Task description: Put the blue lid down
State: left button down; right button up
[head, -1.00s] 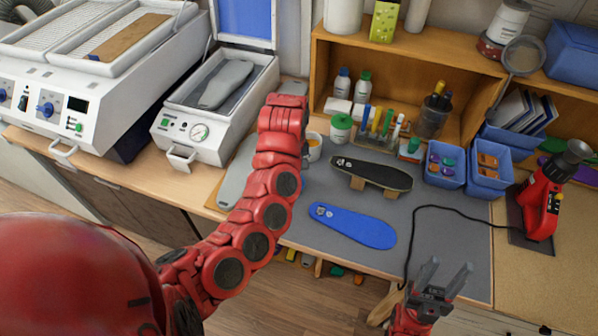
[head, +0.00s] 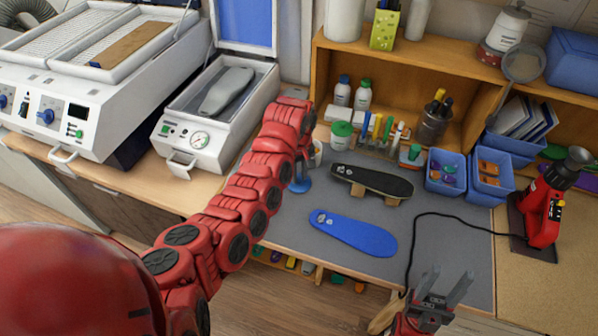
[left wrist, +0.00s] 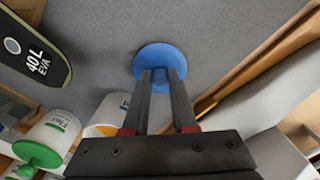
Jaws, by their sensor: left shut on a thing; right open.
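The blue lid (head: 299,186) is a small round disc with a knob, over the grey mat (head: 285,232) at its back left part. My left gripper (head: 301,172) points down and is shut on the lid's knob. In the left wrist view the lid (left wrist: 160,52) lies flat beyond the fingertips (left wrist: 162,78); I cannot tell whether it touches the mat. A white pot (left wrist: 103,122) with orange inside stands beside the gripper, partly hidden; its rim also shows in the head view (head: 317,153). My right gripper (head: 442,287) is open and empty near the front edge.
A white jar with a green lid (head: 341,135) stands behind the pot. A black insole on blocks (head: 372,181) and a blue insole (head: 353,232) lie to the right. The white press (head: 215,115) is at the left. The mat's front left part is clear.

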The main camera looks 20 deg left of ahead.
pick_arm(q)
jog(key=shift+f, duration=0.15)
jog(key=shift+f, duration=0.1)
jog(key=shift+f, duration=0.15)
jog(key=c, duration=0.7)
grip_release()
